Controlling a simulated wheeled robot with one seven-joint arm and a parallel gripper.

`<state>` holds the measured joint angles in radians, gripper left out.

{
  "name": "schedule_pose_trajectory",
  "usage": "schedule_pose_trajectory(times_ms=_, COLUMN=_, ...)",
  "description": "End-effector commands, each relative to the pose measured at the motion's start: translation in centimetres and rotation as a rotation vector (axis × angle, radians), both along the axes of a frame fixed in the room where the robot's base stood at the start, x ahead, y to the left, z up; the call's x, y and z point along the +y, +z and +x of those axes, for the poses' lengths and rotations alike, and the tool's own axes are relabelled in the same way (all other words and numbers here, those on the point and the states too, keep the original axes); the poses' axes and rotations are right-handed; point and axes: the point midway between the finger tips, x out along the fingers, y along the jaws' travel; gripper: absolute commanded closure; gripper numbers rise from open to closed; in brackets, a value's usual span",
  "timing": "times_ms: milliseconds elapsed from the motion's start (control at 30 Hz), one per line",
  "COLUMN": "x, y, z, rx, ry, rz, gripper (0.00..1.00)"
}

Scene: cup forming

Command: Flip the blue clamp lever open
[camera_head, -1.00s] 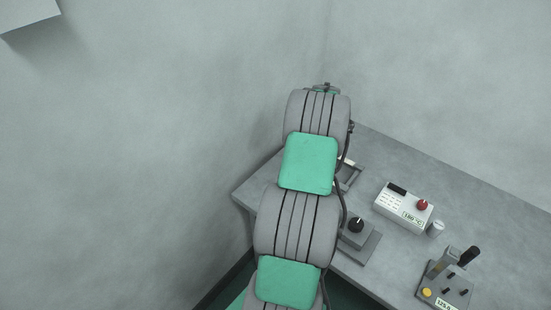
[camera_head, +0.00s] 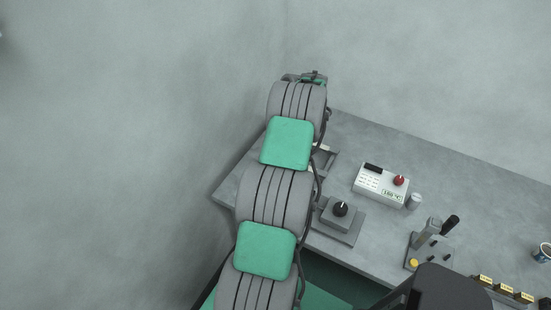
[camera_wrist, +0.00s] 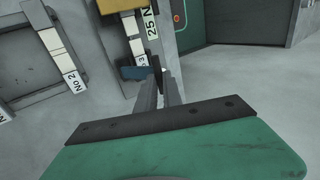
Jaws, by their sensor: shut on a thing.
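The blue clamp lever (camera_wrist: 134,73) shows in the wrist view as a small blue piece just above and left of my fingertips. My gripper (camera_wrist: 158,75) reaches up from the dark bar and green housing, with its two grey fingers close together. The fingertips are at the right end of the blue piece and are shut on it, though the exact contact is small and hard to see. In the head view my arm hides the gripper and the lever.
A "No 2" strip (camera_wrist: 66,62) lies left. In the head view, a white control box (camera_head: 381,184) and a lever device (camera_head: 428,236) stand on the grey table (camera_head: 465,190).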

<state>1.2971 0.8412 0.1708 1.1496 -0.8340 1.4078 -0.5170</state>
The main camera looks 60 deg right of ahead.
Motion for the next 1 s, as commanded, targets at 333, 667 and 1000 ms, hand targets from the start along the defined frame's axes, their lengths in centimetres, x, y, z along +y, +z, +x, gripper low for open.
schedule_pose_trajectory(times_ms=333, x=-0.1, y=0.1, z=0.0, rx=-0.002, ry=-0.002, rz=-0.003, gripper=0.68)
schedule_pose_trajectory(times_ms=667, x=-0.1, y=0.6, z=0.1, rx=-0.002, ry=0.000, rz=-0.002, gripper=0.68)
schedule_pose_trajectory(times_ms=1000, x=-0.1, y=2.6, z=0.1, rx=-0.003, ry=-0.001, rz=-0.001, gripper=0.68)
